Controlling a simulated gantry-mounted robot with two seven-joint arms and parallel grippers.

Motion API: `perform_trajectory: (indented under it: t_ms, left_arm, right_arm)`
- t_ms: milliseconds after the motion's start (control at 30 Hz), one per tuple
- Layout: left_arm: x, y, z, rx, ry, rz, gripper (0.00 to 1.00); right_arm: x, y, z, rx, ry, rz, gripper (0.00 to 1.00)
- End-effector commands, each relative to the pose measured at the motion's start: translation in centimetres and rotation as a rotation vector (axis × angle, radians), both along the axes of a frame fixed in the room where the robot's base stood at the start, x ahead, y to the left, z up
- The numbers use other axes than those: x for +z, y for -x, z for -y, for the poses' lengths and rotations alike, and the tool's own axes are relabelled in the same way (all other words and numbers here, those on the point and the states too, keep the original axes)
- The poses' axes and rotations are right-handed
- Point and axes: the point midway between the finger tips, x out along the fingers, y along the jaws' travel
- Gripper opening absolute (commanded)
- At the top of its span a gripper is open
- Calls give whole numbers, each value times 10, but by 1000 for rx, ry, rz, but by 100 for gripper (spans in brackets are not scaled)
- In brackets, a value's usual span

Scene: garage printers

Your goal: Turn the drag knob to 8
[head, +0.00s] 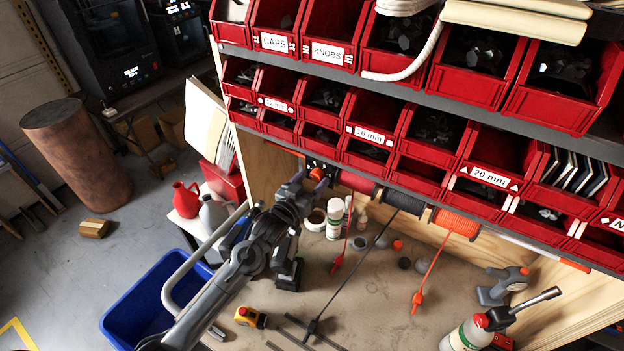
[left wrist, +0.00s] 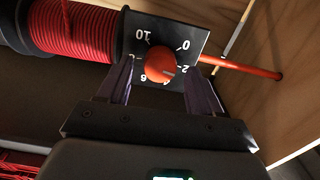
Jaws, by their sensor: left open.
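The drag knob (left wrist: 160,66) is a round orange knob on a black plate (left wrist: 190,32) with white numbers around it. The 10, 0, 2 and 6 can be read; I cannot make out the 8. A dark mark on the knob's lower right seems to lie near the 2. The knob also shows in the head view (head: 318,173), just beyond my left gripper (head: 303,182). In the left wrist view my left gripper (left wrist: 160,75) is open, with one finger on each side of the knob; I cannot tell whether they touch it. My right gripper is not in view.
A red filament spool (left wrist: 75,28) sits beside the plate, and an orange rod (left wrist: 240,67) runs out to the right. Red bins (head: 370,135) hang above. Bottles, a blue crate (head: 130,300) and a torch (head: 475,330) stand around the bench.

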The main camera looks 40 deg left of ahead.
Motion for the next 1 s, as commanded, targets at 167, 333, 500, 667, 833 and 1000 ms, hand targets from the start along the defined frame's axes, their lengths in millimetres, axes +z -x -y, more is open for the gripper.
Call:
perform_trajectory:
  t_ms: [167, 333, 500, 667, 833, 1000]
  left_arm:
    - [0, -6, -1, -1, 0, 1, 65]
    - [0, -6, -1, -1, -1, 1, 65]
    - [0, -5, -1, 0, 0, 0, 48]
    - [0, -5, -1, 0, 0, 0, 24]
    - [0, -5, -1, 0, -1, 0, 9]
    - [1, -5, -1, 0, -21, -3, 9]
  right_arm:
    - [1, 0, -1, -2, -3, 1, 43]
    - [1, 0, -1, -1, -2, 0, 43]
    - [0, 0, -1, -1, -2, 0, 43]
    - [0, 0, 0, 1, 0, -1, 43]
    - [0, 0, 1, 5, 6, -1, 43]
    - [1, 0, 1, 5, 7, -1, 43]
